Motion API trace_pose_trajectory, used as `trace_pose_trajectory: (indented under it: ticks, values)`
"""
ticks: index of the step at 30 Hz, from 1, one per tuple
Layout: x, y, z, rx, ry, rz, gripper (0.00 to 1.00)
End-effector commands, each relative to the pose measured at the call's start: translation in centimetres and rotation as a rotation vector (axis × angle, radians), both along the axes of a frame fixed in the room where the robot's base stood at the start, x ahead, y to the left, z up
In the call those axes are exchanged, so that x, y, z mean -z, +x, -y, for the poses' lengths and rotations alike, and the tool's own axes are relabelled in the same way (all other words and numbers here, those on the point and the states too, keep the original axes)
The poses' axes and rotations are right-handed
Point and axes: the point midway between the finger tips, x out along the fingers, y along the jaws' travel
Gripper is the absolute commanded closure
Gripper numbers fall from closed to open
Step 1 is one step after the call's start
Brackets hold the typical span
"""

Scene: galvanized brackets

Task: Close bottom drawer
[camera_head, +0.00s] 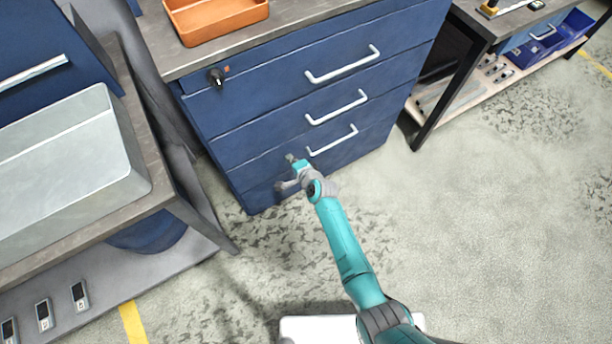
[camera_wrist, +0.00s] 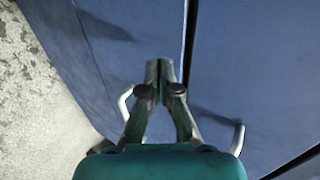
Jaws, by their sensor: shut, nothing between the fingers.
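The bottom drawer (camera_head: 350,158) is the lowest blue front of the cabinet, with a white bar handle (camera_head: 333,141). Its front looks flush or nearly flush with the drawers above; a small gap is hard to judge. My gripper (camera_head: 290,158) is shut and empty at the left part of this front, left of the handle. In the wrist view my closed fingertips (camera_wrist: 160,68) point at the blue front, beside the dark seam between two drawers. Whether they touch it I cannot tell. The bottom drawer's handle also shows in the wrist view (camera_wrist: 124,104), left of the fingers.
Two more drawers with white handles (camera_head: 344,66) are above. An orange tray (camera_head: 215,18) sits on the cabinet top. A bench with a grey bin (camera_head: 70,175) stands at left, a dark-legged table (camera_head: 445,95) at right. The floor at right is clear.

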Motion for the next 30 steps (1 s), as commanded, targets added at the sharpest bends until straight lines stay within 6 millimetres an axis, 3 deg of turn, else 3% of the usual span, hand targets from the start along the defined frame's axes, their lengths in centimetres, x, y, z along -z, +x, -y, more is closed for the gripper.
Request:
trace_pose_trajectory:
  ticks: [18,30]
  values:
    - [-4.0,-6.1,3.6,0.002,-0.001,-0.001,1.0]
    - [-4.5,-6.8,4.0,0.002,-0.001,0.0,1.0]
